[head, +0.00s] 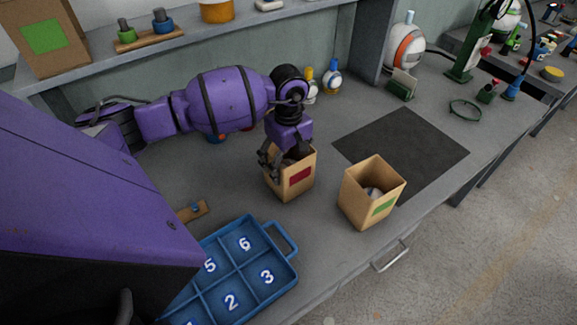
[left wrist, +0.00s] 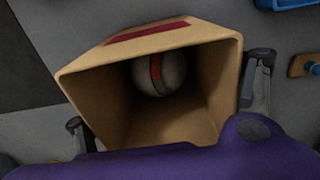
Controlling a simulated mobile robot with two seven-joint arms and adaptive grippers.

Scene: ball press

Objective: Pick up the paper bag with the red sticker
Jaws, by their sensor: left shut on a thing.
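The paper bag with the red sticker (head: 281,185) is upright near the middle of the bench, its red sticker (head: 300,174) facing the front right. My left gripper (head: 273,160) comes down over it from above and is shut on the bag. In the left wrist view the open bag (left wrist: 115,90) sits between the two fingers, with a white ball with a red-orange stripe (left wrist: 160,72) inside. I cannot tell whether its base touches the bench. My right gripper is not in view.
A second paper bag with a green sticker (head: 362,205) stands to the right, by a dark mat (head: 400,150). A blue numbered tray (head: 283,284) lies in front. A wooden piece (head: 190,213) lies left of the bag. Bottles (head: 331,78) stand behind.

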